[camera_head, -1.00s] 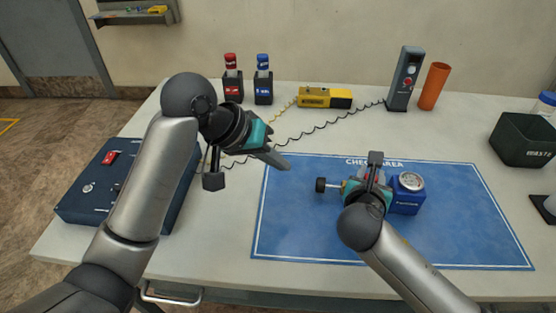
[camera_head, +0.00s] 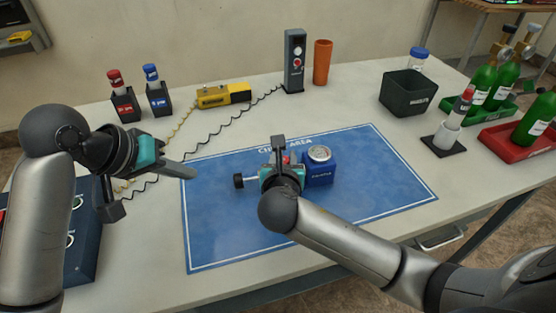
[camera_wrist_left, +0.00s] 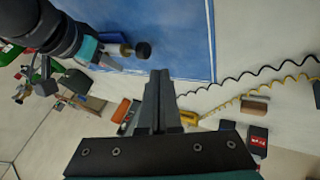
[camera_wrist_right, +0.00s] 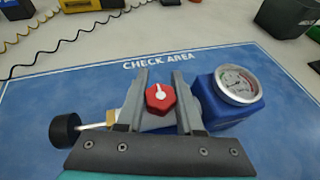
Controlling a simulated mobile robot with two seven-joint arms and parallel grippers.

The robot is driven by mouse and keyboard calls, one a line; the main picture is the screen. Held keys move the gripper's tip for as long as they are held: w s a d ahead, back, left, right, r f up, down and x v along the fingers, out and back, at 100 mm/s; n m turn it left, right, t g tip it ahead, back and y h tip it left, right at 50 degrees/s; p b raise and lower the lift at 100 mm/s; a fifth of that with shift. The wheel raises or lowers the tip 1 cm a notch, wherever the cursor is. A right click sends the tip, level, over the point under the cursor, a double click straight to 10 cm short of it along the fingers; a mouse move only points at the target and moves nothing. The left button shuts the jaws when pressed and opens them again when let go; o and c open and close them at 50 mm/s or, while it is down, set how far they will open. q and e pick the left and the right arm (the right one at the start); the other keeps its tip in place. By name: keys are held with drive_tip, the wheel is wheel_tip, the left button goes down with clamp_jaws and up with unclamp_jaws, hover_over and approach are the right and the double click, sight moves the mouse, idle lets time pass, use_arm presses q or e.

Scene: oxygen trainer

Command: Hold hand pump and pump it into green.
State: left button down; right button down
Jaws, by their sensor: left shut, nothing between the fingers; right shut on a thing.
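The hand pump is a blue block (camera_head: 319,171) with a round gauge (camera_head: 319,153), lying on the blue check-area mat (camera_head: 225,235). In the right wrist view its gauge (camera_wrist_right: 238,84), red knob (camera_wrist_right: 160,98) and black plunger knob (camera_wrist_right: 65,130) on a short rod show; I cannot read the needle's zone. My right gripper (camera_wrist_right: 157,80) is shut on the pump's body between the plunger and the gauge block. My left gripper (camera_head: 190,172) is shut and empty, held to the left of the plunger knob (camera_head: 239,181) and apart from it.
A yellow device (camera_head: 222,95), a grey meter (camera_head: 294,62) and an orange tube (camera_head: 322,62) stand behind the mat. Red and blue bottles (camera_head: 118,82) stand at the back left. A dark bin (camera_head: 408,92) and green bottles (camera_head: 505,70) are at right.

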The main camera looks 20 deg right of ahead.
sight(241, 179)
use_arm(q)
drive_tip(key=shift+w+a, duration=0.15)
drive_tip(key=shift+a, duration=1.25)
drive_tip(key=x, duration=0.9)
drive_tip(key=shift+d+f, duration=0.25)
drive_tip(key=shift+f, duration=0.05)
drive_tip(key=d, duration=0.3)
drive_tip(key=shift+d+f, duration=0.1)
drive_tip(key=shift+d, duration=0.05)
drive_tip(key=shift+s+d, duration=0.3)
drive_tip(key=shift+d, duration=0.05)
drive_tip(key=shift+s+d, duration=0.2)
drive_tip(key=shift+d, duration=0.75)
drive_tip(key=shift+s+d, duration=0.25)
drive_tip(key=shift+d, duration=0.75)
